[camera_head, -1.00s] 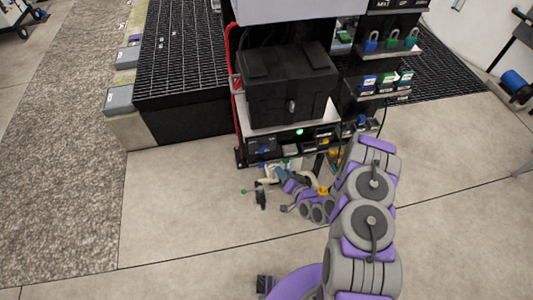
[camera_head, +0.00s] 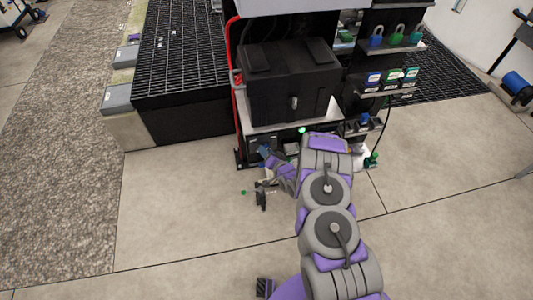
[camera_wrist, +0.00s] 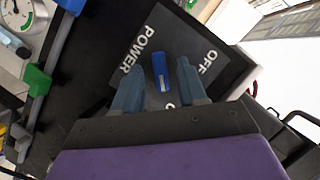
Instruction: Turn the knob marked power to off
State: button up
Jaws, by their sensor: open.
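The power knob (camera_wrist: 160,72) is a small blue bar on a black panel (camera_wrist: 150,35) in the wrist view. White letters read POWER to its left and OFF to its right. Another label below it is mostly hidden by my gripper. My gripper (camera_wrist: 157,66) is open, with one blue-grey finger on each side of the knob. Gaps show between knob and fingers; I cannot tell the depth between them. In the head view, my arm reaches to the low front of the rack, and the knob cannot be made out there.
A black case (camera_head: 290,85) sits on the rack above my wrist. A red hose (camera_head: 236,90) runs down the rack's left side. A green part (camera_wrist: 37,82) and a gauge (camera_wrist: 22,14) are left of the panel. Floor in front is open.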

jog(key=shift+w+a, duration=0.15)
jog(key=shift+w, duration=0.1)
jog(key=shift+c, duration=0.2)
jog(key=shift+f, duration=0.1)
grip_shut()
